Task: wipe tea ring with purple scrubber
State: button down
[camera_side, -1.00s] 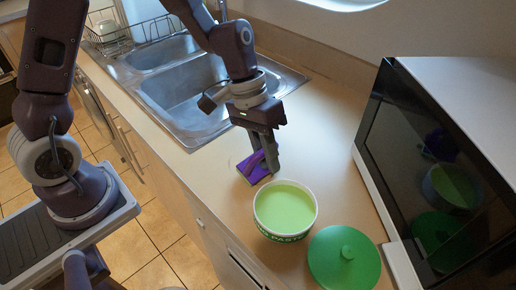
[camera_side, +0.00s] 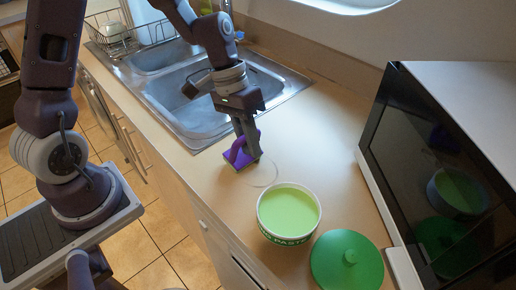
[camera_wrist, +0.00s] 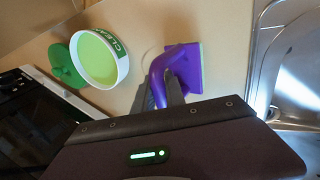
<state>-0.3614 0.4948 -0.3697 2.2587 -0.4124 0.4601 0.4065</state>
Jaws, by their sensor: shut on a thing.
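The purple scrubber (camera_side: 238,155) has a looped handle and a flat pad, and it appears to rest on the counter near the sink. My gripper (camera_side: 247,151) points down and is shut on its handle. The scrubber also shows in the wrist view (camera_wrist: 186,66), with my gripper (camera_wrist: 163,95) at its handle. The tea ring (camera_side: 264,174) is a faint thin ring on the counter, between the scrubber and the tub. In the wrist view, part of the tea ring (camera_wrist: 147,56) shows beside the scrubber, and the rest is hidden.
An open tub of light green paste (camera_side: 288,213) stands close to the ring, with its green lid (camera_side: 346,261) on the counter in front. A dark-fronted microwave (camera_side: 437,160) stands at right. The steel sink (camera_side: 205,112) lies behind.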

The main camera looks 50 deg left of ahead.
jog(key=shift+a+f, duration=0.15)
jog(key=shift+a, duration=1.75)
jog(key=shift+w, duration=0.3)
jog(key=shift+d+f, duration=0.1)
jog(key=shift+d, duration=5.25)
jog(key=shift+a+f, duration=0.15)
jog(key=shift+a, duration=5.2)
jog(key=shift+r, duration=3.05)
jog(key=shift+r, duration=1.5)
jog(key=shift+w, duration=0.1)
